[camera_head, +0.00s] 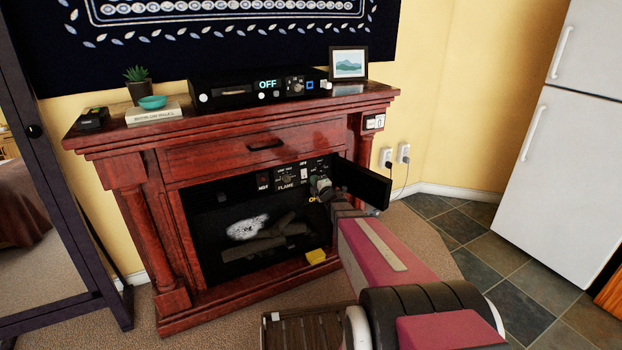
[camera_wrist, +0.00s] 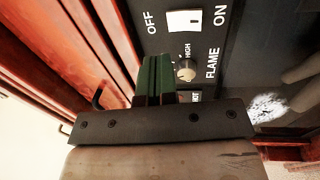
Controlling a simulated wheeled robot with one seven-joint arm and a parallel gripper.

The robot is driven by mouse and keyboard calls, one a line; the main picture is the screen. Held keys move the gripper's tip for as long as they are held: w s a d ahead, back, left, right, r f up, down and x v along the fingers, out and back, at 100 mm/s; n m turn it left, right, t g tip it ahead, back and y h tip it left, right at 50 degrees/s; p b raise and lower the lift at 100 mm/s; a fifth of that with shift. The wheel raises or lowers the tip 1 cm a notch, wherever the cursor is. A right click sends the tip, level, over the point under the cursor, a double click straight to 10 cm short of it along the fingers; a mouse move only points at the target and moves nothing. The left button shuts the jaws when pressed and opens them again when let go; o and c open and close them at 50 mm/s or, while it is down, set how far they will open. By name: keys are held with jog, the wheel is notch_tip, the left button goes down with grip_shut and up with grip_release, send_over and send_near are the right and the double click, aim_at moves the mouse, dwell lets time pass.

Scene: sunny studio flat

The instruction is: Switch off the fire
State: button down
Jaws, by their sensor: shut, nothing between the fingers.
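The electric fire (camera_head: 250,230) sits in a red wooden surround, with dark logs and a pale whitish patch in its firebox; I see no orange flames. Its black control panel (camera_head: 285,180) runs along the top of the opening, with its small door (camera_head: 362,185) swung open at the right. In the wrist view a white rocker switch (camera_wrist: 184,20) sits between the words OFF and ON, beside a FLAME knob (camera_wrist: 185,70). My gripper (camera_head: 322,187) is shut and empty at the panel's right part. Its green fingers (camera_wrist: 155,62) point at the panel near the knob; contact is unclear.
A black box (camera_head: 230,90) showing OFF stands on the mantel, with a picture frame (camera_head: 348,63), plant (camera_head: 137,82) and book (camera_head: 153,115). A yellow block (camera_head: 317,256) lies at the hearth. A fridge (camera_head: 570,130) stands right; tiled floor is clear before it.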

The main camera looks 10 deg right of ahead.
jog(key=v, duration=0.3)
jog(key=r+v, duration=0.1)
jog(key=v, duration=0.1)
jog(key=shift+s+d+r, duration=0.15)
jog(key=shift+s+d, duration=0.05)
jog(key=shift+s, duration=0.25)
jog(key=s+d+f+m+g+h, duration=0.3)
jog(key=s+f+m+g+h, duration=0.5)
jog(key=m, duration=0.7)
jog(key=s+a+m+g+y, duration=0.1)
jog(key=s+a+m+g, duration=0.2)
jog(key=s, duration=0.6)
jog(key=s+a+m+g+y, duration=0.1)
jog(key=s+a+m+g, duration=0.2)
jog(key=s+g, duration=0.4)
jog(key=shift+s+m, duration=0.3)
jog(key=shift+s, duration=0.75)
